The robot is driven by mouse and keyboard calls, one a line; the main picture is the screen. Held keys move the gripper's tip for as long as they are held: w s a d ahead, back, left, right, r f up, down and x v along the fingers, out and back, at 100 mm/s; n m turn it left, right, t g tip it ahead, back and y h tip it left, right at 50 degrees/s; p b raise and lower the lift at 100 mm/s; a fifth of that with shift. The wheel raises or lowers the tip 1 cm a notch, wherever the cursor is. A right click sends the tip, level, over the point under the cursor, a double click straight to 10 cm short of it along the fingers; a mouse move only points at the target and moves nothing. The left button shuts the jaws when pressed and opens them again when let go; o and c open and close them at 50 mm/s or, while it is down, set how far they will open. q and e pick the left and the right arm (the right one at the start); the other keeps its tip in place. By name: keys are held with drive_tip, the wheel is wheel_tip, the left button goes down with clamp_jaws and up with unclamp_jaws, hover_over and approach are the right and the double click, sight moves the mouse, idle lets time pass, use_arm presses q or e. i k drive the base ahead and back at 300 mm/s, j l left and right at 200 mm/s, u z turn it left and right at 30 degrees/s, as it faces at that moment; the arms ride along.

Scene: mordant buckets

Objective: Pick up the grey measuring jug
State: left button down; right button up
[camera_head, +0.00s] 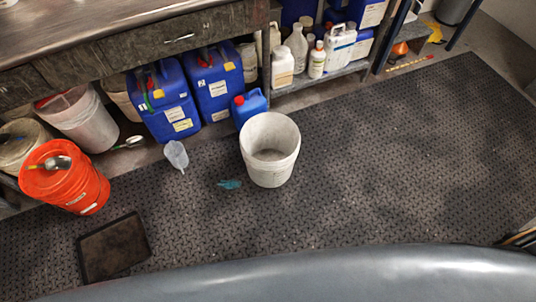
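A small pale grey, partly see-through vessel (176,155) is on the dark mat in front of the blue canisters. Neither of my grippers is in view.
A teal glove or cloth (229,184) lies by the bucket. Blue canisters (168,103), a small blue jerrycan (249,107), an orange bucket (75,187) and a dark tray (113,246) surround the jug. Bare mat (400,170) lies to the right.

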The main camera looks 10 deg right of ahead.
sight(174, 151)
drive_tip(key=i+j, duration=1.2)
drive_tip(key=i, duration=0.05)
